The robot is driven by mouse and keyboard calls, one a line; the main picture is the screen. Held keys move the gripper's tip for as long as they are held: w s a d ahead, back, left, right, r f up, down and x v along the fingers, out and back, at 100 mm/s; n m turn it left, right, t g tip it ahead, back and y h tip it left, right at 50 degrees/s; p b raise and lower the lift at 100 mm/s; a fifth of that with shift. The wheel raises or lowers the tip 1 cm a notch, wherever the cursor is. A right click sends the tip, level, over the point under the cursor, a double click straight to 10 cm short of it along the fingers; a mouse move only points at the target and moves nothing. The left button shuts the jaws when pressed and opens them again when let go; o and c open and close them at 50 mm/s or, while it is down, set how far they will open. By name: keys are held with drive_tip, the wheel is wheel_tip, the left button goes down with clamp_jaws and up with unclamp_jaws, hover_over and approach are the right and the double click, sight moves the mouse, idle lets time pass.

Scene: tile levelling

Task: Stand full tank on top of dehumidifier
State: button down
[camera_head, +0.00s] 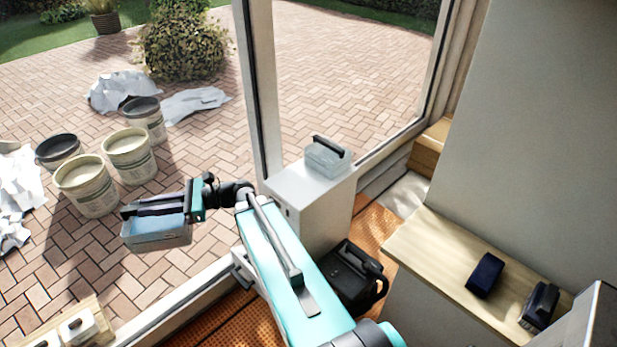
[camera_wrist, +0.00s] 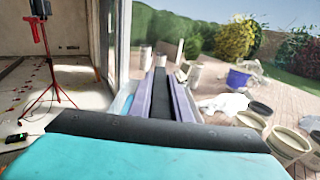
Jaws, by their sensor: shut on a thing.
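My gripper (camera_head: 160,205) is at the left, beyond the door frame and above the brick paving. It is shut on the black handle of a clear tank (camera_head: 155,237) with blue-tinted contents. In the wrist view, the dark handle (camera_wrist: 160,95) lies between my two fingers, and a pale blue strip of the tank (camera_wrist: 122,103) shows beside them. The dehumidifier (camera_head: 310,215) is a white upright box by the door frame, right of my gripper. Another clear tank (camera_head: 327,160) with a black handle stands upright on its top; I cannot tell how full it is.
Several buckets (camera_head: 127,155) stand on the paving behind the held tank, near crumpled white sheets (camera_head: 118,90). The door post (camera_head: 262,90) rises between paving and room. A black case (camera_head: 350,278) sits beside the dehumidifier. A wooden counter (camera_head: 435,255) carries dark objects at right.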

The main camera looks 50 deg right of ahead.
drive_tip(key=shift+r, duration=0.1)
idle(0.3)
drive_tip(key=shift+w+d, duration=0.1)
drive_tip(key=shift+d, duration=0.65)
drive_tip(key=s+d+f+m+t+h, duration=0.1)
drive_tip(key=d+f+m+t+h, duration=0.2)
drive_tip(key=d, duration=0.7)
drive_tip(key=s+d+f+m+t+h, duration=0.1)
drive_tip(key=d+f+m+t+h, duration=0.2)
drive_tip(key=d, duration=0.7)
drive_tip(key=s+d+f+m+h, duration=0.2)
drive_tip(key=s+d+h, duration=0.1)
drive_tip(key=d, duration=0.3)
drive_tip(key=s+d+f+m+t+h, duration=0.1)
drive_tip(key=s+d+h, duration=0.2)
drive_tip(key=d, duration=0.4)
drive_tip(key=s+d+f+m+h, duration=0.2)
drive_tip(key=s+d+h, duration=0.1)
drive_tip(key=d, duration=0.4)
drive_tip(key=shift+s+d+f+m+t+h+b, duration=0.15)
drive_tip(key=shift+s+f+m+t+h+b, duration=0.2)
drive_tip(key=shift+s, duration=0.25)
drive_tip(key=shift+w, duration=0.1)
drive_tip(key=shift+w+d+f+b, duration=0.2)
drive_tip(key=shift+w+d+b, duration=0.1)
drive_tip(key=shift+w+d, duration=0.75)
